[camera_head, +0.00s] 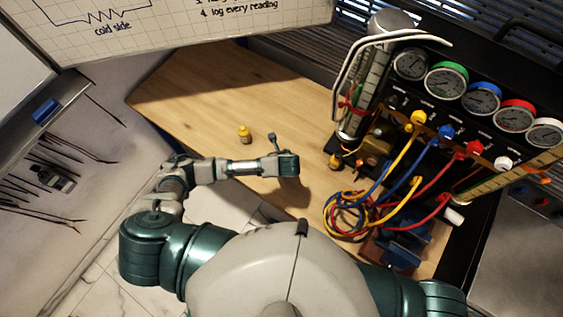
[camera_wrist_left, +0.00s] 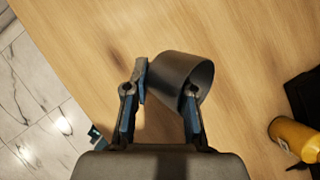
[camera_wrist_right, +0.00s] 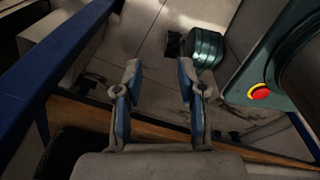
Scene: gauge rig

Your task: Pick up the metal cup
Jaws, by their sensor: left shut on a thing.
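The dark grey metal cup (camera_wrist_left: 175,75) shows in the left wrist view, lying tilted across my fingers with its open mouth facing right. My left gripper (camera_wrist_left: 163,92) is shut on it, one finger on its left side and the other near its rim. I cannot tell whether the cup touches the table. In the head view my left gripper (camera_head: 280,148) is over the wooden table, and the cup is hidden or too small to make out. My right gripper (camera_wrist_right: 159,80) is open and empty in the right wrist view.
The wooden table (camera_head: 205,85) is mostly clear at the left. A yellow bottle (camera_head: 245,133) stands beyond my left arm; a second (camera_head: 335,161) stands near the rig. Gauges (camera_head: 447,80), coiled hoses (camera_head: 350,215) and a cylinder (camera_head: 365,75) crowd the right.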

